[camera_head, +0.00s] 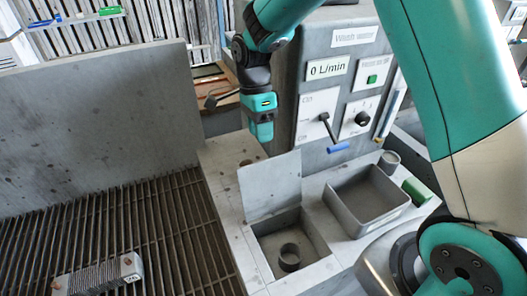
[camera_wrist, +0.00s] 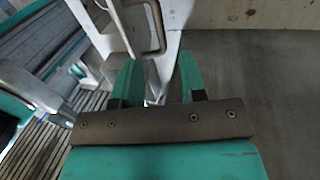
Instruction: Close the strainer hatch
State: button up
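The strainer hatch lid (camera_head: 270,184), a flat grey plate, stands raised at the far edge of the square strainer well (camera_head: 312,240). A dark round ring-like piece (camera_head: 289,258) sits inside the open well. My gripper (camera_head: 262,136) points down just above and behind the lid's top edge and appears apart from it. In the wrist view my gripper (camera_wrist: 158,72) has its two teal fingers spread with nothing clearly held between them. A dark bent handle (camera_wrist: 158,30) shows just beyond the fingers; I cannot tell which part it belongs to.
A grey open bin (camera_head: 367,198) and a green cylinder (camera_head: 417,190) are right of the well. A control panel (camera_head: 340,90) with a lever and blue grip (camera_head: 338,148) stands behind. A slatted grate (camera_head: 120,240) at left holds a finned block (camera_head: 98,275).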

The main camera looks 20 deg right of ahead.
aim_at(269, 183)
jog(key=p+x, duration=0.1)
jog(key=x, duration=0.6)
grip_shut()
